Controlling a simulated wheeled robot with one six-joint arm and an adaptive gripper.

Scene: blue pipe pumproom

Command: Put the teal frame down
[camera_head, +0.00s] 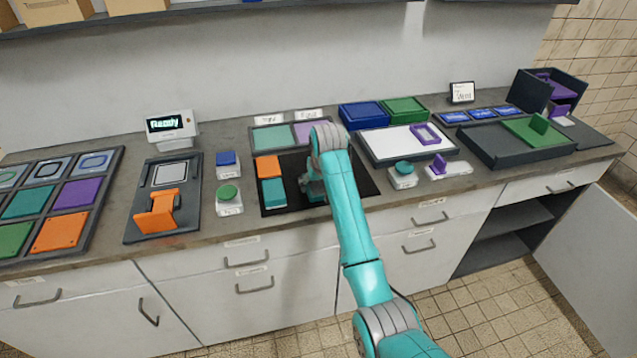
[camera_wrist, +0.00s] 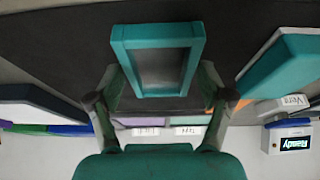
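The teal frame (camera_wrist: 157,33) is a rectangular ring with a dark opening, seen in the wrist view between the fingertips of my gripper (camera_wrist: 160,75). The fingers reach its two sides and appear shut on it. In the head view my gripper (camera_head: 313,186) is low over the black mat (camera_head: 288,206), right of a teal block (camera_head: 272,193). The arm hides most of the frame there. I cannot tell whether the frame touches the mat.
An orange block (camera_head: 267,166) lies behind the teal block. A tray with teal and purple panels (camera_head: 278,136) stands behind the mat. Button boxes (camera_head: 229,198) are to the left and another (camera_head: 403,177) to the right. A white board (camera_head: 394,142) lies at the right.

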